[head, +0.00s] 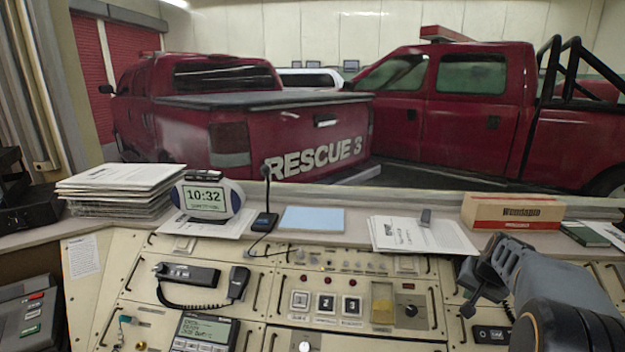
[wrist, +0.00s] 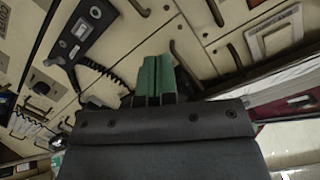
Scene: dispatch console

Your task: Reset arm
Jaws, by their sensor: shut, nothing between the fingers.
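My gripper (wrist: 156,76) shows in the wrist view with its two green fingers pressed together and nothing between them. It hangs clear over the cream console panels, apart from any object. In the head view my grey arm reaches in from the lower right, over the right part of the console; the fingertips are not clear there. The cream console (head: 262,262) carries three numbered buttons (head: 326,303), a yellow-covered switch (head: 382,311) and a black knob (head: 410,311). A black handset with a coiled cord (head: 238,284) lies on its left part.
The ledge behind the console holds a stack of papers (head: 118,190), a clock reading 10:32 (head: 205,198), a desk microphone (head: 264,221), a blue pad (head: 312,219), loose papers (head: 422,236) and a Woodapro box (head: 512,211). Red trucks stand beyond the ledge.

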